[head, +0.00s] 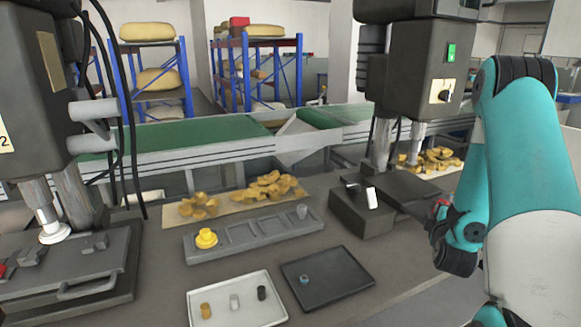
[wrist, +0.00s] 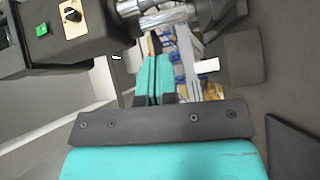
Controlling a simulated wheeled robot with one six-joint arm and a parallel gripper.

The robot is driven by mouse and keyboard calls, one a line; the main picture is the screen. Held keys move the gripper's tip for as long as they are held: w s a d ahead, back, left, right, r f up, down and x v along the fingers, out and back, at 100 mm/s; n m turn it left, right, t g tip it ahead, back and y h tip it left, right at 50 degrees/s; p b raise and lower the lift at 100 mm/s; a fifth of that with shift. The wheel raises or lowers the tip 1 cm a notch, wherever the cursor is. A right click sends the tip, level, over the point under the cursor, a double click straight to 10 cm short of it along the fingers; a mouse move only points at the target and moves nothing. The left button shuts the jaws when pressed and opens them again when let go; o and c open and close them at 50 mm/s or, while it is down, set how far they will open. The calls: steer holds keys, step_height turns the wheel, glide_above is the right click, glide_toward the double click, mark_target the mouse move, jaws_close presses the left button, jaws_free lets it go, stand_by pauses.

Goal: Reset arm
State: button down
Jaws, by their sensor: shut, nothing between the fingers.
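My teal arm comes in along the right side of the head view, bent down. Its dark and teal wrist end sits beside the right machine's base, and my fingers cannot be made out clearly there. In the wrist view my gripper (wrist: 154,68) shows as two teal fingers with dark parts, close together, shut and empty. The fingers point away from the camera, past the right machine's head, which fills the upper left of that view.
The right machine (head: 420,65) stands close to my arm, with a dark base (head: 362,212). A left machine (head: 35,90), a grey slotted holder (head: 265,240) with a yellow piece (head: 206,238), a white tray (head: 262,319) and a dark tray (head: 345,281) share the table. A green conveyor (head: 190,134) runs behind.

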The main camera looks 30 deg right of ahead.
steer(key=w+a+r+m+y, duration=0.1)
steer(key=w+a+r+y, duration=0.1)
steer(key=w+a+y, duration=0.5)
steer(key=w+a+r+y, duration=0.2)
steer(key=w+a+y, duration=0.15)
steer(key=a, duration=0.85)
steer(key=s+a+r+g+y, duration=0.1)
steer(key=a+r+y, duration=0.25)
steer(key=a, duration=0.85)
steer(key=s+a+r+g+y, duration=0.2)
steer(key=s+a+g+y, duration=0.15)
steer(key=s+a, duration=0.6)
steer(key=s+a+r+g, duration=0.2)
steer(key=s+a+g, duration=0.1)
steer(key=s, duration=0.3)
steer(key=s+a+r+g, duration=0.1)
steer(key=s+a+g, duration=0.2)
steer(key=s, duration=0.4)
steer(key=shift+s+a+r+g, duration=0.3)
steer(key=shift+a+r+g, duration=0.05)
steer(key=shift+a, duration=0.25)
